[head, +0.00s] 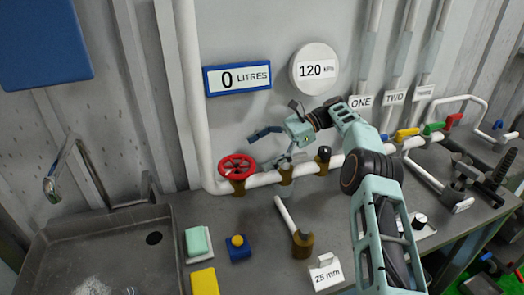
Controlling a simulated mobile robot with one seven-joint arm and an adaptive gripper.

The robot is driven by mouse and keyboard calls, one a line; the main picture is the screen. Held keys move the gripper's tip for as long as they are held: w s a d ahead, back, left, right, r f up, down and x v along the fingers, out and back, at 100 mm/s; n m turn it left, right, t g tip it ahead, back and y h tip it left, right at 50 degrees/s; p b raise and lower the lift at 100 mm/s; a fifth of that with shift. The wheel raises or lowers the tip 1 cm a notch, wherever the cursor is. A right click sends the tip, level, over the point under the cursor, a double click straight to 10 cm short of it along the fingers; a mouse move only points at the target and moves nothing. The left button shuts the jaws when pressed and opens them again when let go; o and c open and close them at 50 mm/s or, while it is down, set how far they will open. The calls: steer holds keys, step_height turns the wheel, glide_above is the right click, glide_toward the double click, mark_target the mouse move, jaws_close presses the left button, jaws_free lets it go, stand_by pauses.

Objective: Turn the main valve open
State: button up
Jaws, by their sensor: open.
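A red handwheel valve (237,167) sits on a brass fitting on the white pipe, left of centre in the head view. No label naming it the main valve can be read. My gripper (261,150) is open and empty, its fingers spread toward the left. It is just right of the red wheel and above the pipe, apparently apart from the wheel. A brass fitting (286,174) is on the pipe below my gripper, partly hidden by it. A black-topped brass fitting (323,155) is further right on the pipe.
Blue, yellow, green and red handles (407,133) line the right pipe. A sink (100,250) is at left. A loose brass-ended pipe (301,243), a blue block (238,248) and sponges (197,241) lie on the bench.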

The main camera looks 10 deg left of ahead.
steer(key=shift+v, duration=1)
